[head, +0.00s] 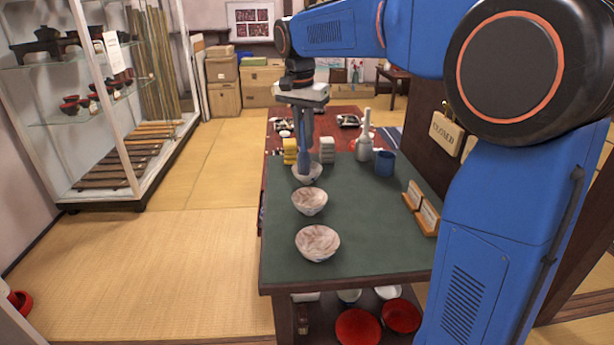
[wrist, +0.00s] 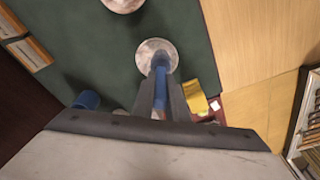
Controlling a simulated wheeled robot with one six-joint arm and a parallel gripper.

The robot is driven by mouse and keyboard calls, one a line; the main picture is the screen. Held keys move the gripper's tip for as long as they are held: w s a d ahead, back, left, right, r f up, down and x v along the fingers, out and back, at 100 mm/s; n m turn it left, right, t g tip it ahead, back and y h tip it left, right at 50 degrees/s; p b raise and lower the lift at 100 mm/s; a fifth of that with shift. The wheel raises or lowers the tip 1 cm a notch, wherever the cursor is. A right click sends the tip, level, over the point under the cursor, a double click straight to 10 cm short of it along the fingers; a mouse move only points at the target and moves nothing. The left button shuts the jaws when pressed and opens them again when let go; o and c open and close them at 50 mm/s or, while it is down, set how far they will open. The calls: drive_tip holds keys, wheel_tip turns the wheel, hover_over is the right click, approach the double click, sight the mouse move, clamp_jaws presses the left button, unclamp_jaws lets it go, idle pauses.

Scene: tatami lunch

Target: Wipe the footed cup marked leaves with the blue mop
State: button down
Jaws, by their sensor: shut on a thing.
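Three patterned pale bowl-like cups stand in a row on the green table top: a far cup (head: 311,178), a middle cup (head: 309,203) and a near cup (head: 318,245). I cannot make out which bears leaves, and their feet are hidden. My gripper (head: 304,130) points down over the far cup, shut on the blue mop (head: 304,160). The mop's lower end is at the far cup's opening; whether it touches the inside is unclear. In the wrist view, the mop (wrist: 160,66) reaches into that cup (wrist: 147,52) between my fingers.
A yellow stack (head: 290,147) and a pale stack (head: 327,148) stand just beyond the far cup. A blue mug (head: 384,165) and a grey-white vessel (head: 364,147) are to the right. Wooden card holders (head: 427,219) stand near the right edge. The table's front is clear.

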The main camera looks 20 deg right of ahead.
idle(0.4)
drive_tip(key=n, duration=0.6)
drive_tip(key=shift+s+d+y, duration=0.1)
drive_tip(key=shift+s+y, duration=0.1)
drive_tip(key=shift+y, duration=0.2)
drive_tip(key=n, duration=0.4)
drive_tip(key=shift+s, duration=0.1)
drive_tip(key=n, duration=0.3)
drive_tip(key=shift+s+d+n+y, duration=0.1)
drive_tip(key=shift+s+n+y, duration=0.05)
drive_tip(key=shift+n+y, duration=0.2)
drive_tip(key=m, duration=0.5)
drive_tip(key=m+h, duration=0.1)
drive_tip(key=m, duration=0.1)
drive_tip(key=shift+w+m, duration=0.2)
drive_tip(key=shift+m, duration=0.05)
drive_tip(key=m, duration=0.6)
drive_tip(key=shift+w+d+h, duration=0.2)
drive_tip(key=shift+h, duration=0.05)
